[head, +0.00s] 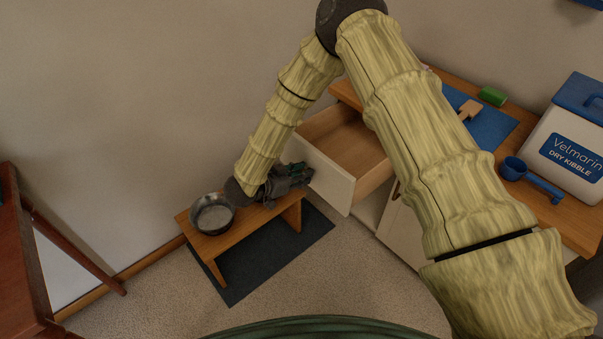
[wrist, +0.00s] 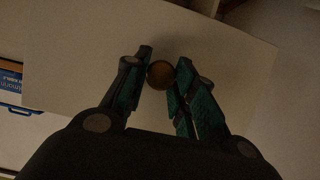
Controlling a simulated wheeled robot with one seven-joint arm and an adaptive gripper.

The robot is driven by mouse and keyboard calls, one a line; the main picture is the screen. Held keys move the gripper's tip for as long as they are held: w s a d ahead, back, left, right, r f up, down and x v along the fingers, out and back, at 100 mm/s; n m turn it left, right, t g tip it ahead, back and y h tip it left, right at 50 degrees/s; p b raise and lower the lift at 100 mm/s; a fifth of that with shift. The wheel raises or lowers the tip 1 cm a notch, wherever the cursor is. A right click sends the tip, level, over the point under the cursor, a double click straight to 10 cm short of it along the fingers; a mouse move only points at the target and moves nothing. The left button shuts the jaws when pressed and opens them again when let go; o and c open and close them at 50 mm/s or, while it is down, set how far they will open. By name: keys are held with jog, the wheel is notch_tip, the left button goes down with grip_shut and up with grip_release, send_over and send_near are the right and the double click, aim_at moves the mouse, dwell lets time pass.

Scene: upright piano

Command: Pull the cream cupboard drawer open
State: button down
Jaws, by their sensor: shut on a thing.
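The cream cupboard drawer (head: 323,182) stands pulled out from the cupboard, and its bare wooden inside shows from above. Its cream front also fills much of the wrist view (wrist: 215,50). My gripper (head: 304,172) is at the outer face of that front. In the wrist view my gripper's two fingers (wrist: 162,80) are closed on either side of a round brown knob (wrist: 160,74). The knob is hidden in the head view.
A small wooden bench (head: 240,223) with a metal bowl (head: 212,214) stands below my gripper, over a dark mat (head: 262,270). The cupboard top holds a kibble container (head: 572,140), blue scoop (head: 530,178), blue mat (head: 492,128) and green object (head: 493,96).

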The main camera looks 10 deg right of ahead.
jog(key=c, duration=1.2)
grip_release()
jog(key=shift+o, duration=0.2)
jog(key=shift+a+r, duration=0.1)
jog(key=v, duration=1.1)
jog(key=shift+s+a, duration=0.25)
jog(key=shift+a, duration=0.05)
jog(key=s+d+f+n+t+y, duration=0.1)
jog(key=d+f+n+t+y, duration=0.15)
jog(key=d+f+n, duration=0.4)
jog(key=s+d+f+n+g+y, duration=0.35)
jog(key=s+f+y, duration=0.35)
jog(key=s+f, duration=0.7)
jog(key=s+d+f+n+g+y, duration=0.1)
jog(key=s+d+g, duration=0.2)
jog(key=s, duration=0.8)
jog(key=s+d+n+g+y, duration=0.1)
jog(key=s+d+g+y, duration=0.15)
jog(key=s, duration=0.85)
notch_tip(320, 180, up, 19)
jog(key=h+p, duration=0.1)
jog(key=p, duration=1.8)
jog(key=shift+w, duration=0.45)
